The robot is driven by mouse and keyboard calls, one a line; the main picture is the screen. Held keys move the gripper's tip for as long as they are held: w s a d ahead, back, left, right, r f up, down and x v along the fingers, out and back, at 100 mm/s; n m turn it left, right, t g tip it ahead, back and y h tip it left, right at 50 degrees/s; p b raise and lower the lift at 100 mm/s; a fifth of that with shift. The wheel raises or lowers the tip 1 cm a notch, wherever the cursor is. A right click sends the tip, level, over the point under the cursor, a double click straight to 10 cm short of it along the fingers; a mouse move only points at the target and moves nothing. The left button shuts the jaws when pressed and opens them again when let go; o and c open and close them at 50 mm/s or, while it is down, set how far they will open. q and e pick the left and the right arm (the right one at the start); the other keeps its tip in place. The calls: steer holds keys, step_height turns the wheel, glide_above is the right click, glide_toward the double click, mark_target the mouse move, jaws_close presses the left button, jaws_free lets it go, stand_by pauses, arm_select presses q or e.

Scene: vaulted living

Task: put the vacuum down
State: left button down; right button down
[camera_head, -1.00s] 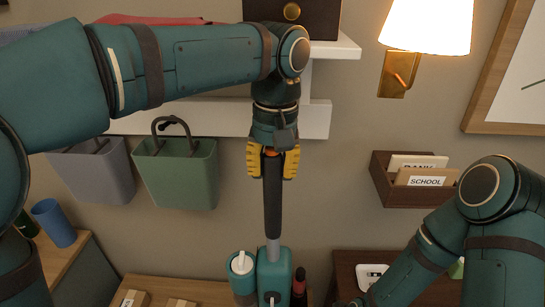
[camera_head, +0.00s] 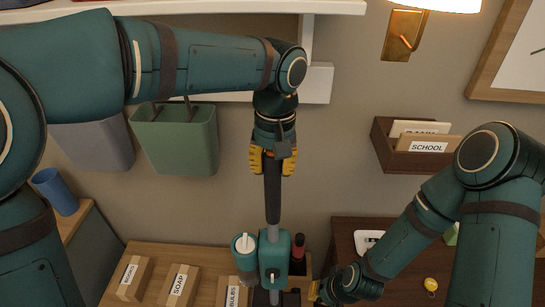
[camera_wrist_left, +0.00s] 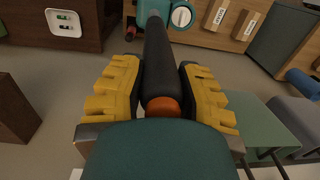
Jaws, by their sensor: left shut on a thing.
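The vacuum shows a black handle (camera_head: 272,192), a grey tube and a teal body (camera_head: 274,258) low in the head view. My left gripper (camera_head: 272,162) is shut on the top of the handle, which hangs upright below it. In the left wrist view, its yellow fingers (camera_wrist_left: 160,100) flank the black handle (camera_wrist_left: 158,60). A teal cylinder with a white top (camera_head: 244,248) is beside the body; I cannot tell if it is attached. The vacuum's lower end runs to the picture's bottom, so floor contact is unclear. My right gripper (camera_head: 316,292) is near the body's lower right, mostly hidden.
A wooden surface with labelled blocks (camera_head: 180,284) lies left of the vacuum. A dark red bottle (camera_head: 297,255) stands just right of its body. A dark brown cabinet (camera_head: 345,235) is further right. Green (camera_head: 178,145) and grey (camera_head: 95,145) bins hang on the wall.

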arm_select(q)
steer(key=c, duration=0.7)
jaws_free()
steer(key=shift+s, duration=0.1)
steer(key=shift+c, duration=0.2)
steer(key=r, duration=0.3)
steer(key=r+p, duration=0.1)
steer(key=r, duration=0.7)
steer(key=shift+d+r+p, duration=0.25)
steer(key=shift+d+p, duration=0.05)
steer(key=shift+p, duration=0.05)
steer(key=shift+o, duration=1.4)
steer(key=shift+r, duration=0.3)
